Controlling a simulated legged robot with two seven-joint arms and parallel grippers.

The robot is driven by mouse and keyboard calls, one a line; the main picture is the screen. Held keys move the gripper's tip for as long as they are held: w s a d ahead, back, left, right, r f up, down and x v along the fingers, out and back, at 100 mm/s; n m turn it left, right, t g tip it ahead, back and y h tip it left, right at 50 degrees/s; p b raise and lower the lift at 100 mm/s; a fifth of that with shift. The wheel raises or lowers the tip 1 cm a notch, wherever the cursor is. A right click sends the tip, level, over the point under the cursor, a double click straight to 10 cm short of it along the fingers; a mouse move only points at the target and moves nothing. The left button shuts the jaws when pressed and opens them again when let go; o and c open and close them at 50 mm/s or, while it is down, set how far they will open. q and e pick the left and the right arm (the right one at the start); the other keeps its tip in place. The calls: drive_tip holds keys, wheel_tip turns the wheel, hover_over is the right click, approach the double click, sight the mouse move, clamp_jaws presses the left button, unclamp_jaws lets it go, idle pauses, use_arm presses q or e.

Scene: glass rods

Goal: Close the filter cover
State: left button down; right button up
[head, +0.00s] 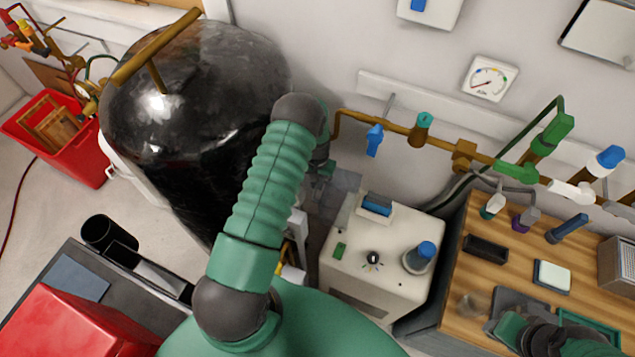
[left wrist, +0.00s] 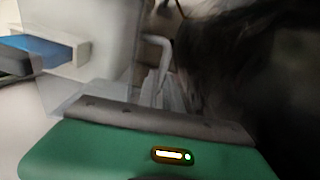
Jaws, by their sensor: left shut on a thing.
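A see-through panel (head: 343,183), which looks like the filter cover, stands at the back left of a white box-shaped device (head: 345,245). In the left wrist view a clear sheet (left wrist: 72,97) shows beside the device's white side. My left gripper (head: 322,168) is at the panel, partly hidden behind my own green arm. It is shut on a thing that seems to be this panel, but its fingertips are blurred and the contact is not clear. A green and dark part of my right arm (head: 545,335) shows at the lower right; its fingers cannot be made out.
A large black glossy tank (head: 190,110) stands close left of my left gripper. Brass pipes (head: 390,128) with valves run along the wall behind. A wooden bench (head: 510,265) with small items is on the right. A red bin (head: 85,165) stands at the far left.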

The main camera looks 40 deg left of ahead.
sight(333, 204)
use_arm(q)
drive_tip(key=shift+r, duration=0.15)
idle(0.3)
drive_tip(key=s+d+n, duration=0.1)
drive_tip(key=d+n, duration=0.1)
drive_tip(key=d, duration=0.1)
drive_tip(key=s+d+n+p, duration=0.1)
drive_tip(key=d+n, duration=0.2)
drive_tip(key=s+d+n, duration=0.1)
drive_tip(key=d+n, duration=0.2)
drive_tip(key=d, duration=0.1)
drive_tip(key=shift+s, duration=0.35)
drive_tip(key=w+d+n, duration=0.4)
drive_tip(key=d+n, duration=0.5)
drive_tip(key=d, duration=0.2)
drive_tip(key=shift+w, duration=0.2)
drive_tip(key=shift+r, duration=0.1)
drive_tip(key=c, duration=1.8)
unclamp_jaws()
drive_tip(key=shift+o, duration=0.2)
